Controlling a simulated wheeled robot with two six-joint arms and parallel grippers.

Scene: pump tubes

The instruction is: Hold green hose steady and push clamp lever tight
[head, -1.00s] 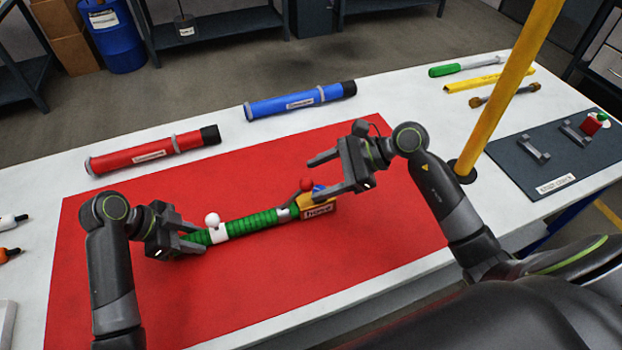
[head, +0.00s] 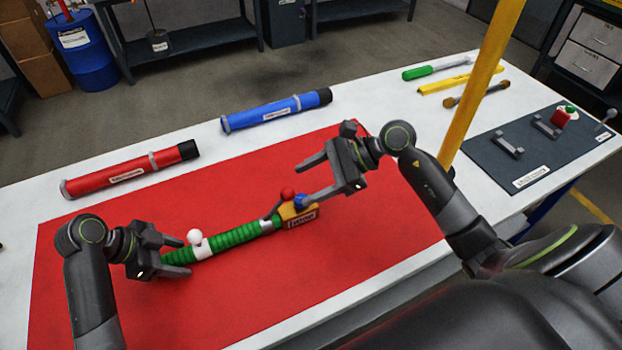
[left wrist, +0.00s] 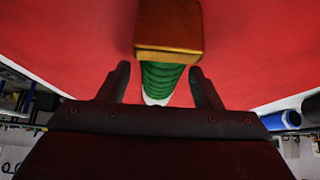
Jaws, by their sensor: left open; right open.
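The ribbed green hose (head: 232,238) lies across the red mat. A white collar with a white ball (head: 194,236) is on its left part. A grey clamp (head: 267,225) is at its right end, beside a yellow block (head: 302,216) with a red knob (head: 288,194) and a blue knob (head: 300,201). My left gripper (head: 186,256) is open at the hose's left end.
The red mat (head: 350,260) is mostly clear. A red tube (head: 128,172) and a blue tube (head: 275,110) lie behind it. A yellow pole (head: 480,85) rises beyond my right arm. A dark board (head: 530,160) with brackets and a green-handled tool (head: 425,72) are at the right.

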